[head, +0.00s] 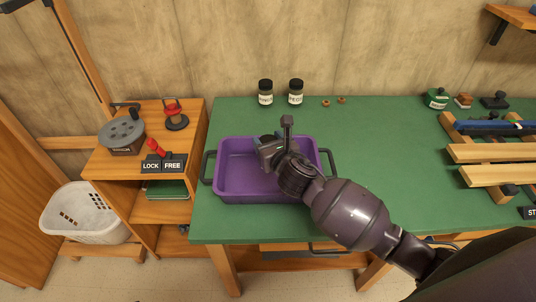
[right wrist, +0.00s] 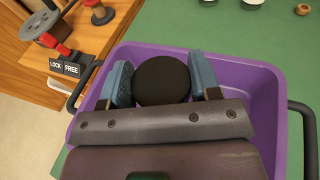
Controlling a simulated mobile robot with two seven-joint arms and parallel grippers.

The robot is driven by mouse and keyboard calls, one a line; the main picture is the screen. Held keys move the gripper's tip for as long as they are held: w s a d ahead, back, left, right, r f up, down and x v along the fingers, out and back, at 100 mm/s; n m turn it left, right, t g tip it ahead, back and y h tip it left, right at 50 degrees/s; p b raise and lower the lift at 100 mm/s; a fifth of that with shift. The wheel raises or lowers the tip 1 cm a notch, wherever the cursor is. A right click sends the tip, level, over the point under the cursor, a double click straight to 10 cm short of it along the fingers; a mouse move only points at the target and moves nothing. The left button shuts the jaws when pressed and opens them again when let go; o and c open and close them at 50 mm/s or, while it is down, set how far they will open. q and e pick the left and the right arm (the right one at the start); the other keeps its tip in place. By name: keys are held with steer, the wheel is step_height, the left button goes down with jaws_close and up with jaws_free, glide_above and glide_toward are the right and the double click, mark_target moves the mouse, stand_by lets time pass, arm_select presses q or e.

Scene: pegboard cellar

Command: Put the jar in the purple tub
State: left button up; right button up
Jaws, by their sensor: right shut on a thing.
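The purple tub (head: 232,178) sits on the green bench top near its left front, with dark handles at both ends. It also fills much of the right wrist view (right wrist: 267,95). My right gripper (head: 268,141) is over the tub and points down into it. In the right wrist view its blue-padded fingers (right wrist: 162,76) are shut on a jar with a round black lid (right wrist: 163,86). The gripper hides most of the jar in the head view, and I cannot tell whether its base touches the tub floor. My left gripper is not in view.
Two black-lidded jars (head: 265,93) (head: 296,92) stand behind the tub, near small brown rings (head: 326,103). A wooden rack (head: 490,152) and a green bottle (head: 436,98) are at right. A wooden shelf unit (head: 195,140) with a LOCK/FREE lever stands left. Green bench right of the tub is clear.

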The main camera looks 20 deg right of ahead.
steer(key=shift+f+b, duration=0.6)
steer(key=shift+f, duration=1.6)
steer(key=shift+f, duration=0.2)
steer(key=o, duration=1.3)
steer(key=shift+r, duration=0.15)
steer(key=shift+s, duration=0.2)
steer(key=p+v, duration=0.1)
steer(key=v, duration=1)
steer(key=shift+s+r, duration=0.2)
steer(key=shift+s, duration=0.1)
